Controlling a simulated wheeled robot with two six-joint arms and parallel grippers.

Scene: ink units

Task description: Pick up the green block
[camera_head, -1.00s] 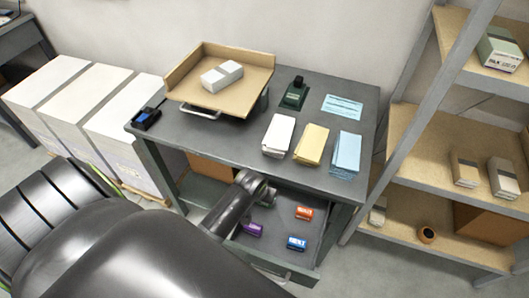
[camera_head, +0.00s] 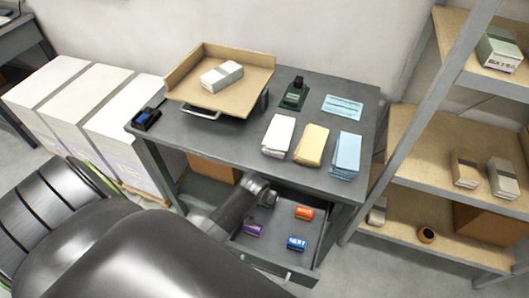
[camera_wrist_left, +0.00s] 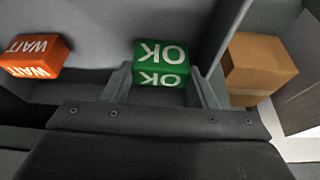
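The green block (camera_wrist_left: 162,64) with white "OK" lettering sits in the middle of the left wrist view, in the open drawer (camera_head: 318,232). My left gripper (camera_wrist_left: 162,78) reaches down at it, with one finger on each side of the block's near part. The fingers are apart; I cannot tell whether they touch the block. In the head view my left gripper (camera_head: 268,194) is at the drawer's back left, under the desk edge, and it mostly hides the green block. My right gripper is not in view.
The drawer also holds an orange block (camera_head: 304,213), a blue block (camera_head: 297,243) and a purple block (camera_head: 253,230). The desk top (camera_head: 215,140) overhangs the drawer's back. A brown box (camera_wrist_left: 258,65) lies beyond the drawer wall. Shelves (camera_head: 440,160) stand at right.

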